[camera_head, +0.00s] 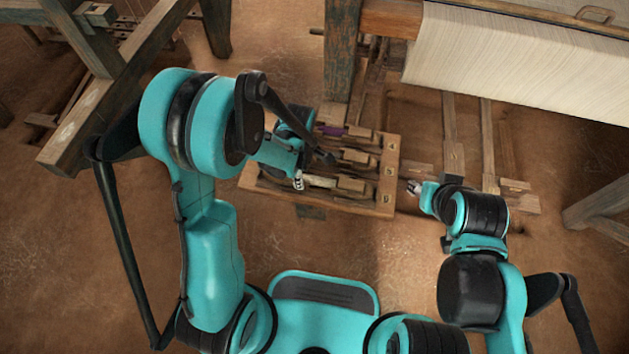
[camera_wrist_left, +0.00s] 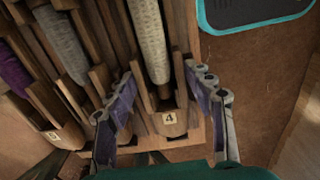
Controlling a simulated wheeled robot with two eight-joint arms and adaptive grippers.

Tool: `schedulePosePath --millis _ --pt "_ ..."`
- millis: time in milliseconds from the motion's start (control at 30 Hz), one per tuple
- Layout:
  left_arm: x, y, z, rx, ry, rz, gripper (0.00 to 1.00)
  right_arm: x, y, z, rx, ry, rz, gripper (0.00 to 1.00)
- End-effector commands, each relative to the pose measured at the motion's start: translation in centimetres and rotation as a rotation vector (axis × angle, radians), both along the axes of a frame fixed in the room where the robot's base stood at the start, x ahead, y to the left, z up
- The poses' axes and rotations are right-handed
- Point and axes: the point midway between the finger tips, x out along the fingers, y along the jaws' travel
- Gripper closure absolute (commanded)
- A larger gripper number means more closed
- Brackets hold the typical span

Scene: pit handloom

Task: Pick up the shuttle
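A wooden rack (camera_head: 384,172) on the floor holds several wooden shuttles side by side. In the left wrist view, a shuttle with a cream yarn bobbin (camera_wrist_left: 149,38) lies in the slot labelled 4. In the head view this seems to be the front shuttle (camera_head: 348,186). My left gripper (camera_head: 313,171) is over the rack; in its wrist view the fingers (camera_wrist_left: 160,82) are spread either side of the slot-4 shuttle's end, with nothing gripped. Whether they touch it is unclear. My right gripper (camera_head: 413,187) is right of the rack, too small to read.
Neighbouring shuttles carry grey yarn (camera_wrist_left: 62,45) and purple yarn (camera_wrist_left: 14,75). The loom's white cloth (camera_head: 510,65) is at the back right. A wooden post (camera_head: 341,50) rises behind the rack, and a frame beam (camera_head: 75,130) stands at left. Floor in front is bare.

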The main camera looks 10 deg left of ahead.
Motion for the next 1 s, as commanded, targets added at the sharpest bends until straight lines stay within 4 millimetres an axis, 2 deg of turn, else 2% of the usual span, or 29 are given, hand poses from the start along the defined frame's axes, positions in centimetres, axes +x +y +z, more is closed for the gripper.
schedulePosePath --millis 33,100,133,533,933,1000 --pt "0.0 0.0 0.0 0.0 0.0 0.0 0.67 0.0 0.0 0.0 0.0 0.0 0.0 0.6" --pt "0.0 0.0 0.0 0.0 0.0 0.0 0.86 0.0 0.0 0.0 0.0 0.0 0.0 0.6" --pt "0.0 0.0 0.0 0.0 0.0 0.0 0.91 0.0 0.0 0.0 0.0 0.0 0.0 0.6" --pt "0.0 0.0 0.5 0.0 0.0 0.0 0.91 0.0 0.0 0.3 0.0 0.0 0.0 0.6" --pt "0.0 0.0 4.5 0.0 0.0 0.0 0.91 0.0 0.0 2.4 0.0 0.0 0.0 0.6" --pt "-0.3 -0.8 4.7 0.0 0.0 -0.003 0.91 0.0 0.0 2.5 0.0 0.0 0.0 0.6"
